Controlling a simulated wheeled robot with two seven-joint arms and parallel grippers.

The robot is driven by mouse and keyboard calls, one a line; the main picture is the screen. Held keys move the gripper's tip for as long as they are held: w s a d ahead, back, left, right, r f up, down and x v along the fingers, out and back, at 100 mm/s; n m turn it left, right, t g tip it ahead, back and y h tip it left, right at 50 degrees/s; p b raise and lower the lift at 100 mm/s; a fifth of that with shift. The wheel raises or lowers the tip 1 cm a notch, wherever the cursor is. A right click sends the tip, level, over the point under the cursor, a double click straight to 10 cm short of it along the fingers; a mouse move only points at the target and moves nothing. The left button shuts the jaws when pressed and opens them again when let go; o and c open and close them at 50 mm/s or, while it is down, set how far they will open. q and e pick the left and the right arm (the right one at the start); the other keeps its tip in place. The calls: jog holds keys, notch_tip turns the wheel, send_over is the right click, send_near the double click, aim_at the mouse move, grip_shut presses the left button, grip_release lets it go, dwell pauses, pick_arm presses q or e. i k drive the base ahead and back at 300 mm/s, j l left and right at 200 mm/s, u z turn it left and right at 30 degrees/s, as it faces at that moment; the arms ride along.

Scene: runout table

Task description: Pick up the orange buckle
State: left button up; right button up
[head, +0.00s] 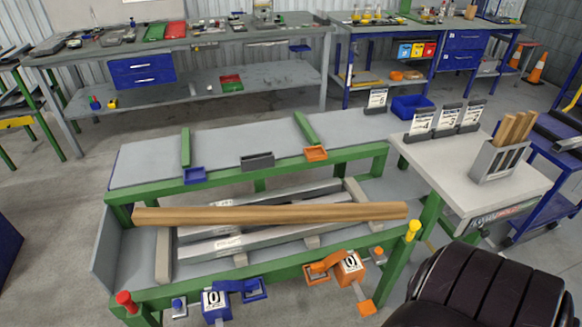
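An orange buckle (350,267) marked with a "10" hangs at the front right of the green-framed runout table (210,288). An orange strap piece (324,264) joins it on its left, and an orange tab (367,308) hangs below it. A smaller orange tray-like piece (315,153) sits on the rear green rail. A matching blue buckle (213,303), also marked "10", hangs at the front left. Neither of my grippers shows in the head view.
A long wooden beam (270,214) lies across the table above metal bars (260,240). A red-capped post (125,301) and a yellow-capped post (413,230) stand at the front corners. A pale side table (455,172) is at right. A black ribbed shape (488,285) fills the lower right.

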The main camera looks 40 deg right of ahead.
aim_at(314, 271)
jog(key=k+l+u, duration=0.25)
jog(key=l, duration=0.35)
jog(key=k+l+u, duration=0.25)
jog(key=k+l, duration=0.15)
jog(key=l, duration=0.15)
jog(key=k+l+u, duration=0.25)
jog(key=k+l, duration=0.1)
jog(key=l, duration=0.1)
